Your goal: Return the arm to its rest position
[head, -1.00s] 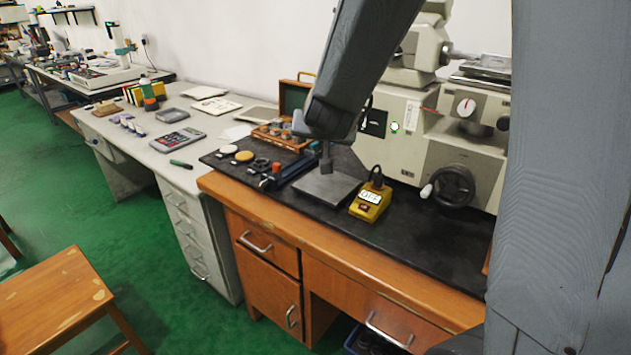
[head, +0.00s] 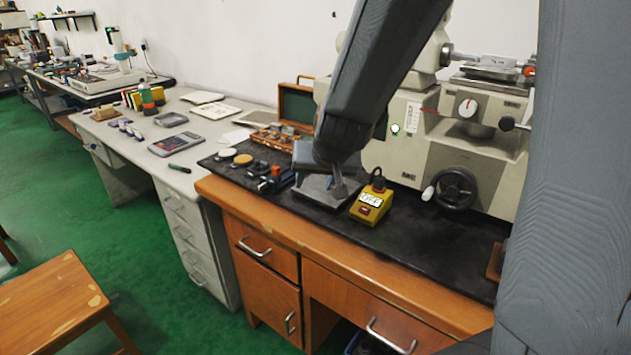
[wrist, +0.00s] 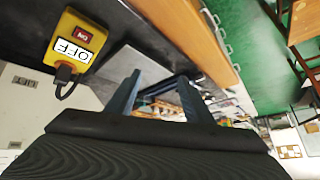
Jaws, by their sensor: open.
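My gripper (head: 339,188) is open and empty, tilted, in front of the grey metal plate (head: 318,190) on the black bench mat. My arm comes down from the top of the head view and hides part of the plate and the machine behind. In the wrist view my two fingers (wrist: 157,90) stand apart with nothing between them, and the plate (wrist: 128,65) shows past them. A yellow switch box (head: 371,204) with an OFF label sits just right of my gripper; it also shows in the wrist view (wrist: 76,50).
A large beige machine (head: 420,150) with a handwheel (head: 455,188) stands behind on the right. Pale and dark rings (head: 243,160) and a wooden rack (head: 275,137) lie left of the plate. A wooden stool (head: 55,300) stands at the lower left, with clear green floor beside it.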

